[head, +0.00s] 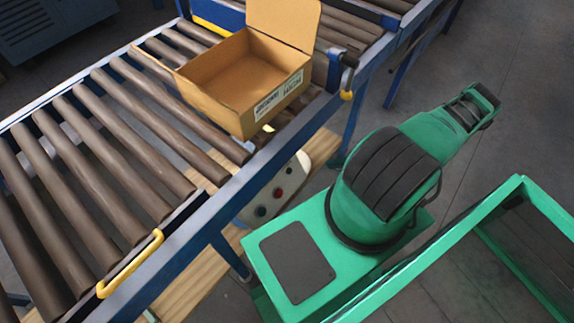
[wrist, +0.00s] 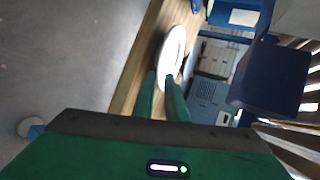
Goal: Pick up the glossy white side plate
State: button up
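In the wrist view a white, narrow oval (wrist: 174,50), which looks like the side plate seen at a steep angle, lies against a wooden board. Its near end reaches the tips of my gripper (wrist: 160,76). The two green fingers stand apart with a narrow gap, and the oval's near edge shows at that gap. I cannot tell whether they touch it. In the head view I cannot make out the plate or my gripper's fingertips.
An open cardboard box (head: 243,85) sits on the roller conveyor (head: 120,140). A pale control panel (head: 277,192) with buttons hangs below the conveyor's blue edge. A green open-topped bin (head: 440,262) is at lower right. Grey floor (wrist: 75,55) lies left in the wrist view.

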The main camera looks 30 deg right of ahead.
aim_at(309, 167)
jog(key=shift+t, duration=0.3)
jog(key=x, duration=1.2)
jog(key=shift+s+f, duration=0.1)
jog(key=shift+f, duration=0.2)
grip_shut()
jog(key=shift+d+r, duration=0.1)
jog(key=shift+r, duration=0.05)
